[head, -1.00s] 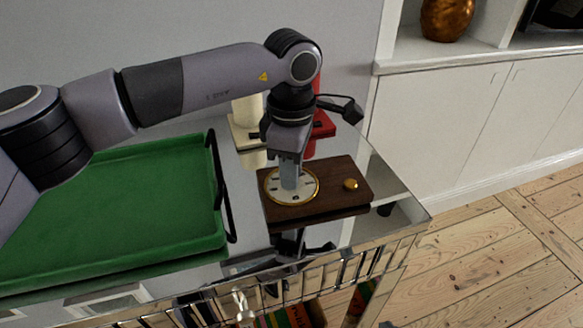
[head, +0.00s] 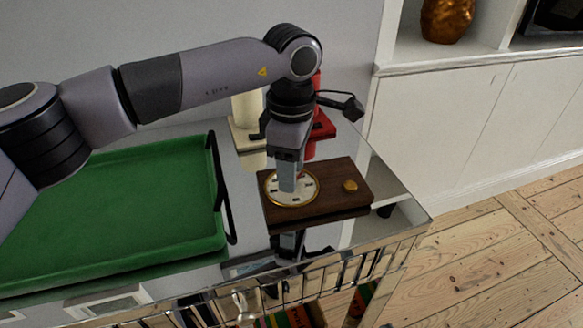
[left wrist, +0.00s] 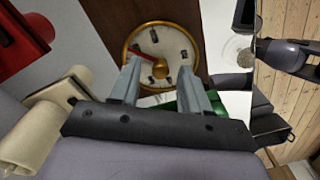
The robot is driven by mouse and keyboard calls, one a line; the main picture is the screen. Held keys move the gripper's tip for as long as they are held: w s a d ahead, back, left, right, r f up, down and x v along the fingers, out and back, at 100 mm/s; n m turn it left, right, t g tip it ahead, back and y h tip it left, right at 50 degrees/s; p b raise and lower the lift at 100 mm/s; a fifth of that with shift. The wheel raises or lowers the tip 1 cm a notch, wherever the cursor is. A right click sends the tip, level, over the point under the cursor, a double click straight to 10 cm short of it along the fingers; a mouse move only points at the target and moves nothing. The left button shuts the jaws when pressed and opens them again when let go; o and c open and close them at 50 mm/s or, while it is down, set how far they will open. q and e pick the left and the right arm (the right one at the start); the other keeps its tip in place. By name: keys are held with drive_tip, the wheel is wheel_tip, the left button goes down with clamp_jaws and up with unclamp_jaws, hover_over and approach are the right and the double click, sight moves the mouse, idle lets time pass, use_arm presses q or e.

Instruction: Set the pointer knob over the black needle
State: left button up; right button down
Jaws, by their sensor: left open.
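A round dial (head: 308,196) with a white face, gold rim and black marks sits on a dark wooden board (head: 330,204). In the left wrist view the dial (left wrist: 178,40) has a gold knob (left wrist: 160,68) at its centre and a red pointer (left wrist: 142,54) reaching to the upper left. I cannot make out a black needle apart from the black marks. My left gripper (head: 287,189) points down over the dial. In the left wrist view its open fingers (left wrist: 160,70) stand either side of the centre knob; I cannot tell whether they touch it. My right gripper is out of view.
A second gold knob (head: 350,186) sits on the board's right part. A green tray (head: 110,252) with a black handle lies at the left. A cream object (head: 247,110) and a red one (head: 323,126) stand behind the board. The mirror-like tabletop ends close to the right.

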use_arm(q)
wheel_tip(320, 180, up, 6)
drive_tip(key=shift+r, duration=0.25)
